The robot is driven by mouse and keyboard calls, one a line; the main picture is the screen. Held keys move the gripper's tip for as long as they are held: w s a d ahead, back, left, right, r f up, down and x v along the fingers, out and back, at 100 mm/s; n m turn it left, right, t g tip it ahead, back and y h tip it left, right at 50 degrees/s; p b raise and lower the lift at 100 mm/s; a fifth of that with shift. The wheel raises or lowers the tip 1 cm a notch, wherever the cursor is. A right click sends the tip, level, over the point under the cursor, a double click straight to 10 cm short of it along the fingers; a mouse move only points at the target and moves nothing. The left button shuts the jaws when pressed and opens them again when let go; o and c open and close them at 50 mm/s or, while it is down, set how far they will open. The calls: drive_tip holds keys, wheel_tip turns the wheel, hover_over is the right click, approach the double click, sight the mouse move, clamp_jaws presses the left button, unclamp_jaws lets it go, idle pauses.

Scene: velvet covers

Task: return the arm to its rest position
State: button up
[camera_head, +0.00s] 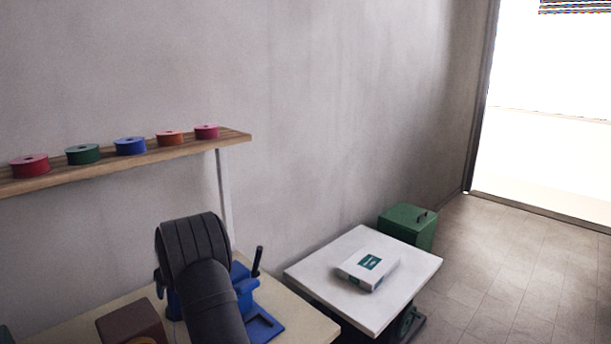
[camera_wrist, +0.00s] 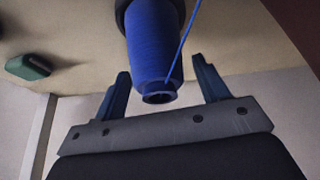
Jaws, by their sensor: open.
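My arm (camera_head: 205,280) reaches over the beige table (camera_head: 300,325) in the head view, in a dark ribbed cover. My gripper (camera_wrist: 160,78) shows in the wrist view with two dark blue fingers spread apart. A cone of blue thread (camera_wrist: 152,40) stands beyond and between the fingers, with a strand running up to the right. I see no finger touching it, though the exact gap is hard to tell. In the head view the arm hides the gripper and most of what lies behind it.
A blue stand with a black handle (camera_head: 258,262) is right of my arm, a brown block (camera_head: 130,324) left. A shelf (camera_head: 225,137) with several ribbon rolls (camera_head: 130,146) is on the wall. A white table (camera_head: 335,252) holds a white box (camera_head: 350,262); a green box (camera_head: 410,225) stands behind.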

drive_tip(key=shift+r, duration=1.7)
drive_tip(key=shift+f, duration=0.1)
